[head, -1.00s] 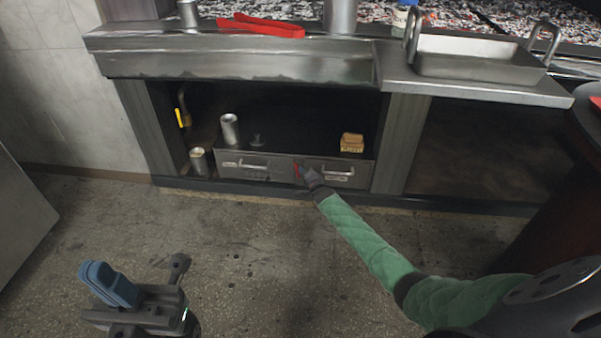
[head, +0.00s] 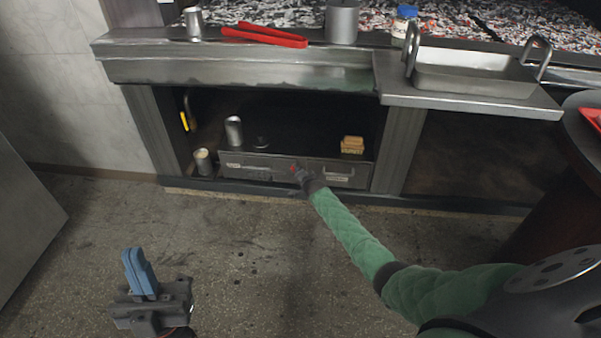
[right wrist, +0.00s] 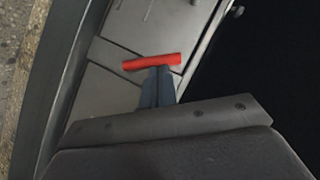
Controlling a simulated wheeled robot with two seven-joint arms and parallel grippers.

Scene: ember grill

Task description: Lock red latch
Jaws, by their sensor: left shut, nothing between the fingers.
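The red latch (head: 293,167) is on the front of the metal drawer unit, between two drawer handles. Only a small bit of it shows in the head view, beside my right gripper (head: 299,173). In the right wrist view the latch (right wrist: 152,62) is a red bar, slightly tilted, lying across the tips of my right gripper (right wrist: 158,70). The two blue fingers are together and at or touching the bar; contact is hard to judge. My left gripper (head: 138,272) is shut and empty, low over the floor at the left, far from the latch.
The drawer unit (head: 268,173) sits in a low recess under the grill counter. A metal cup (head: 233,130) and a yellow block stack (head: 352,145) stand on top. A can (head: 203,162) is left of it. Red tongs (head: 264,35) and a tray (head: 470,78) lie above.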

